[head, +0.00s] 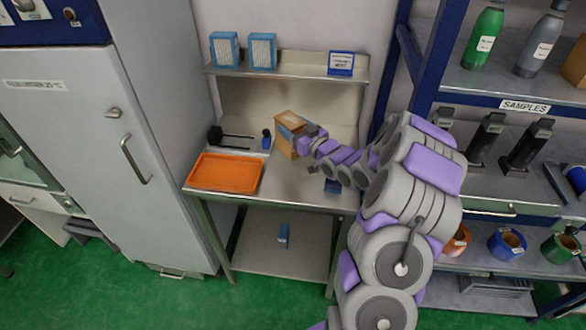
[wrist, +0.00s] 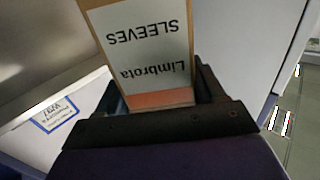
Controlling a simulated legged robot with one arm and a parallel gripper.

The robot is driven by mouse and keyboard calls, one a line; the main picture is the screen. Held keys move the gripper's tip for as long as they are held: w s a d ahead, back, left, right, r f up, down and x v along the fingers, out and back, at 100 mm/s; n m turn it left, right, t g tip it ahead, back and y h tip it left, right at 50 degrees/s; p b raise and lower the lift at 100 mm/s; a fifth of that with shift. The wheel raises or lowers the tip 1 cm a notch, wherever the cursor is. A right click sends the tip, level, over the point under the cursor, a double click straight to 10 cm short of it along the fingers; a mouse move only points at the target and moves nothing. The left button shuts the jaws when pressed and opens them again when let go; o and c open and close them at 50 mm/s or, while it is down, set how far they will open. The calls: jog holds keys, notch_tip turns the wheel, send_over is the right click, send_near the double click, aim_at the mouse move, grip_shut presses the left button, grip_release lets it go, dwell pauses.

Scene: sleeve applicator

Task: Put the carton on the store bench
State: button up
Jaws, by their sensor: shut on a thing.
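In the wrist view the carton (wrist: 150,50) stands between the two dark fingers of my gripper (wrist: 162,95). Its white label reads "Limbrota SLEEVES", upside down. No sign in view names a store bench.
An orange tray (head: 226,174) and a small dark device (head: 236,140) are on the bench's left. Two blue-white boxes (head: 262,50) and a blue-edged sign (head: 341,63) are on the shelf above. A grey cabinet (head: 150,120) is left, a blue SAMPLES rack (head: 520,105) right.

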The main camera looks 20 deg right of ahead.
aim_at(298, 155)
jog(key=f, duration=0.2)
jog(key=a+f+b, duration=0.1)
jog(key=f, duration=0.1)
jog(key=shift+a, duration=0.1)
jog(key=f, duration=0.3)
jog(key=d+f+b, duration=0.1)
jog(key=f, duration=0.2)
jog(key=shift+d, duration=0.2)
jog(key=shift+a, duration=0.45)
jog(key=o, duration=1.5)
jog(key=shift+d, duration=0.45)
jog(key=shift+c, duration=0.2)
jog(key=shift+a+r, duration=0.1)
jog(key=shift+a, duration=0.15)
jog(key=shift+s, duration=0.3)
jog(key=p+v, duration=0.1)
jog(key=v, duration=1)
jog(key=shift+s+p, duration=0.25)
jog(key=shift+p, duration=0.1)
